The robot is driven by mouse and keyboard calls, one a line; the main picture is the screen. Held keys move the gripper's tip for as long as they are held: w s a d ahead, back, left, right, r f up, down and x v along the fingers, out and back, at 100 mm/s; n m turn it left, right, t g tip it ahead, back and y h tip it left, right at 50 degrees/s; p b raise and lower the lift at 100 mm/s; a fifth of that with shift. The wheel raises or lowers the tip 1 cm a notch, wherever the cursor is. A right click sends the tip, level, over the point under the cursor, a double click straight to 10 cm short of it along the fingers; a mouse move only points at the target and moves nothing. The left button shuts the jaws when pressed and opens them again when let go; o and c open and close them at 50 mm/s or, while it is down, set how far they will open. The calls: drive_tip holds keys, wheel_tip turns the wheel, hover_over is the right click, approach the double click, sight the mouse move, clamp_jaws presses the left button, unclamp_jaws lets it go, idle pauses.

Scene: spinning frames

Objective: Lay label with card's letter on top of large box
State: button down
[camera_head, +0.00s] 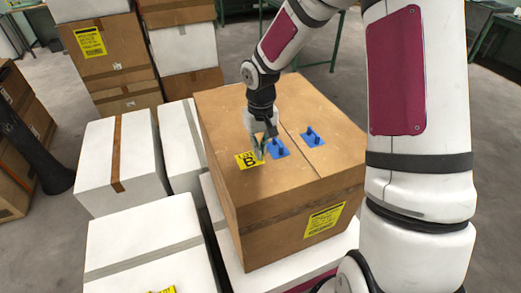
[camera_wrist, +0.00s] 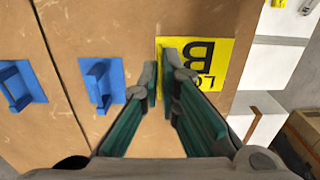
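The large brown cardboard box (camera_head: 222,190) stands in the middle of the head view, its top facing up. A yellow label (camera_head: 247,160) with a black "B" lies on its top near the left edge. In the wrist view the label (camera_wrist: 218,62) also shows smaller letters, "LO", partly covered by a finger. My gripper (camera_head: 262,152) is just above the box top at the label's edge. I cannot make out a card.
Two blue pieces with raised tabs (camera_head: 278,149) (camera_head: 312,137) lie on the box top, right of my gripper. A yellow sticker (camera_head: 323,220) is on the box's front. White boxes (camera_head: 118,160) stand close on the left. Stacked cartons (camera_head: 104,50) stand behind.

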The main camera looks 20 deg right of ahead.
drive_tip(key=shift+w+d+f, duration=0.1)
drive_tip(key=shift+w+d, duration=0.15)
drive_tip(key=shift+w, duration=0.35)
drive_tip(key=shift+w+d+f, duration=0.1)
drive_tip(key=shift+w+d, duration=0.1)
drive_tip(key=shift+w, duration=0.4)
drive_tip(key=shift+f+p, duration=0.4)
drive_tip(key=shift+f, duration=1.3)
drive_tip(key=c, duration=1.8)
unclamp_jaws()
drive_tip(key=shift+f, duration=0.1)
wheel_tip(320, 180, up, 12)
drive_tip(key=b, duration=0.2)
drive_tip(key=s+a+r+t+h, duration=0.2)
drive_tip(key=s+r+t, duration=0.1)
drive_tip(key=s+r, duration=1)
drive_tip(key=s+a+r+t+y, duration=0.1)
drive_tip(key=s+r, duration=0.4)
drive_tip(key=s, duration=0.7)
drive_tip(key=shift+s+a+t+y, duration=0.25)
drive_tip(key=shift+t+y, duration=0.25)
drive_tip(key=shift+t, duration=0.3)
